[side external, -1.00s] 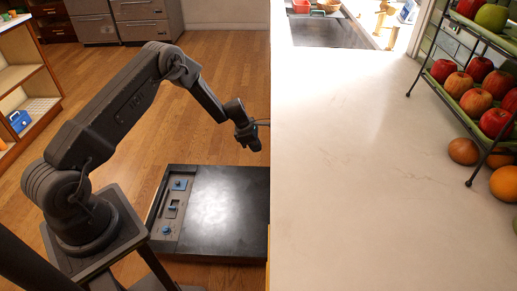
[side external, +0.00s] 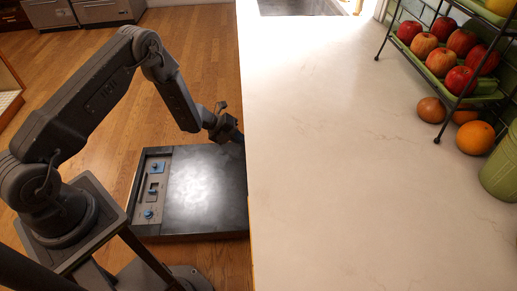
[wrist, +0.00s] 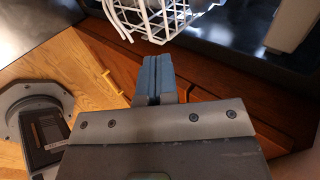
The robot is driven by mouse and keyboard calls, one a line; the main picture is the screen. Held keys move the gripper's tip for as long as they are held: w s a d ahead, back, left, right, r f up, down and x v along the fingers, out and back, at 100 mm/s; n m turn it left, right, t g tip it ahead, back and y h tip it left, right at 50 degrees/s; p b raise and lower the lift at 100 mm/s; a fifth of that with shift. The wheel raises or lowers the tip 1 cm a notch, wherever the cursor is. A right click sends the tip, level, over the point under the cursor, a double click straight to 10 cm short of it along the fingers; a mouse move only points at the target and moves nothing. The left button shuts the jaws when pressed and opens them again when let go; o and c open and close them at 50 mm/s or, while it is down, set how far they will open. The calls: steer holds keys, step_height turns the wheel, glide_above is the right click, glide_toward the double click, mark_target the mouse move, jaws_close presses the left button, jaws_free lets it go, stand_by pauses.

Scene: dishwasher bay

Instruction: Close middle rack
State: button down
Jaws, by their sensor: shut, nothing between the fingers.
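The dishwasher's open door (side external: 205,190) lies flat and low beside the counter in the side external view, with blue-knobbed controls along its left edge. A white wire rack (wrist: 150,20) shows in part at the top of the wrist view. I cannot tell from this part whether it is the middle rack. My gripper (wrist: 157,72) is shut and empty, its blue-grey fingertips pointing toward the rack and just below it in the picture. In the side external view my gripper (side external: 230,135) is over the door's far end, close against the counter edge, partly hidden.
The pale countertop (side external: 330,170) stands to the right of my arm and hides the dishwasher interior. A fruit stand (side external: 440,55) is on it. A wooden cabinet front with a yellow handle (wrist: 112,82) shows in the wrist view. Wooden floor (side external: 75,60) lies open behind the arm.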

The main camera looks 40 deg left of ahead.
steer(key=x, duration=0.9)
steer(key=shift+w+d+f, duration=0.15)
steer(key=shift+w+d, duration=0.05)
steer(key=w+d, duration=0.6)
steer(key=shift+w+d, duration=0.7)
steer(key=shift+r, duration=0.25)
